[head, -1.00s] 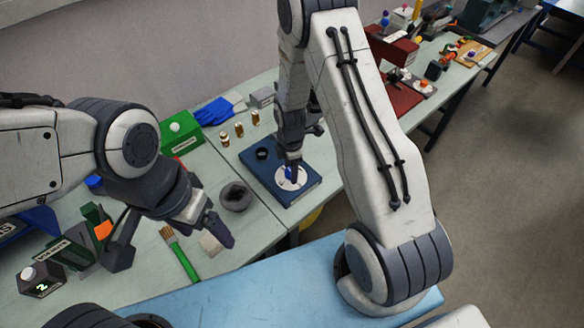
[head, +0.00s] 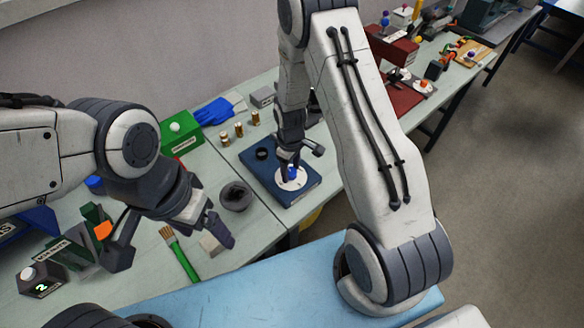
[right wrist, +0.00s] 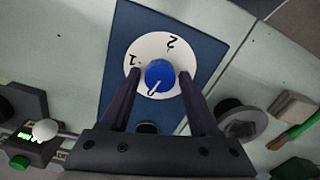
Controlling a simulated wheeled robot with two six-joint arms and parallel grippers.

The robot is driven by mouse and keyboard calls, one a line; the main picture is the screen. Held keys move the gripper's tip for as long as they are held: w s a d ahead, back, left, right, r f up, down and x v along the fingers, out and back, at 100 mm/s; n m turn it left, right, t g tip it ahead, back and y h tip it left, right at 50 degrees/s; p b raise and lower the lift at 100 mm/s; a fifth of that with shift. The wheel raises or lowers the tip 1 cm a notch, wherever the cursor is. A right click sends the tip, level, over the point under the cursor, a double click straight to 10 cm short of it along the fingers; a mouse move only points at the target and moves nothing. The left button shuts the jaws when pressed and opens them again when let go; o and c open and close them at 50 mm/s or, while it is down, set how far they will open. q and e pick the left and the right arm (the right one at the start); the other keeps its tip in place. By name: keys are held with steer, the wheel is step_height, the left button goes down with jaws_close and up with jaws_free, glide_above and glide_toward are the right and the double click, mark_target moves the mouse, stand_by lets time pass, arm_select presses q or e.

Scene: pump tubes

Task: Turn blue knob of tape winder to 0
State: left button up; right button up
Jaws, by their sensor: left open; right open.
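The blue knob (head: 292,173) stands on a white round dial on the dark blue tape winder (head: 262,176). In the right wrist view the knob (right wrist: 160,74) has a white line pointing to the lower left. The dial (right wrist: 140,52) shows "1" at left and "2" at top. My left gripper (head: 172,243) is open and empty over the near left table.
A dark round pot (head: 235,196) stands left of the winder. Small brass-coloured bottles (head: 239,130), blue gloves (head: 214,112) and a green box (head: 181,132) lie behind. A green brush (head: 182,256) and a light block (head: 211,245) lie near my left gripper.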

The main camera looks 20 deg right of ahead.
steer(key=m, duration=0.7)
steer(key=shift+m, duration=0.3)
jaws_close()
steer(key=shift+n, duration=0.5)
steer(key=shift+o, duration=1.6)
jaws_free()
